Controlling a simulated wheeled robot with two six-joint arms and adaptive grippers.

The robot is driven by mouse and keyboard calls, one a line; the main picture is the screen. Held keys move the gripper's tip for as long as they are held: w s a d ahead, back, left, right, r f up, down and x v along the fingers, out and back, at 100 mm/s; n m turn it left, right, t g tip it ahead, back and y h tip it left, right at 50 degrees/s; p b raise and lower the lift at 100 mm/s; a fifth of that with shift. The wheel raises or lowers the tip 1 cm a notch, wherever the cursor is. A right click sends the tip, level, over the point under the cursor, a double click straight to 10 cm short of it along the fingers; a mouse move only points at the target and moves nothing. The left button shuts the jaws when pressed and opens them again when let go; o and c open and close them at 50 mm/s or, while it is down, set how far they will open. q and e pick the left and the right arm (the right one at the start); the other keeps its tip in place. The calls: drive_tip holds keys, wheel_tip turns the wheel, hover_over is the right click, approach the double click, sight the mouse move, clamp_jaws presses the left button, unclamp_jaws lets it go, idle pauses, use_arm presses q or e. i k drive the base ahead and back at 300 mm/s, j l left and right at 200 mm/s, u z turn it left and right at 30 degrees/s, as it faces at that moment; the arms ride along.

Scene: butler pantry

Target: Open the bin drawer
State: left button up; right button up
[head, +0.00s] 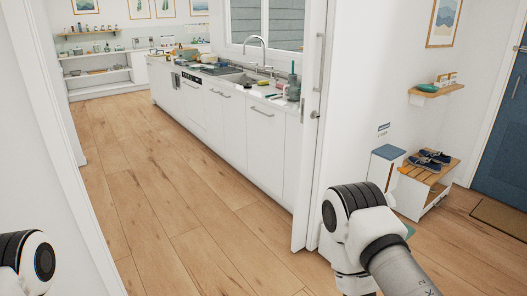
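A row of white base cabinet fronts (233,122) with bar handles runs under the counter through the doorway. I cannot tell which of them, if any, is the bin drawer; all the fronts I see look closed. Parts of both my arms show at the bottom left and lower right, but neither gripper is in the picture.
A white sliding door edge (314,130) with a long handle stands right of the opening. Right of it are a white box with a blue top (388,153), a shoe bench (424,183) and a blue door (504,140). The wooden floor (160,185) ahead is clear.

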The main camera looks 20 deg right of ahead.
sight(266, 124)
drive_tip(key=i+l+z, duration=0.15)
drive_tip(key=i+l, duration=0.15)
drive_tip(key=i, duration=0.25)
drive_tip(key=i+l+z, duration=0.1)
drive_tip(key=i+l, duration=0.15)
drive_tip(key=i, duration=0.3)
drive_tip(key=i+l+z, duration=0.15)
drive_tip(key=i, duration=0.4)
drive_tip(key=i+l+z, duration=0.15)
drive_tip(key=i, duration=0.45)
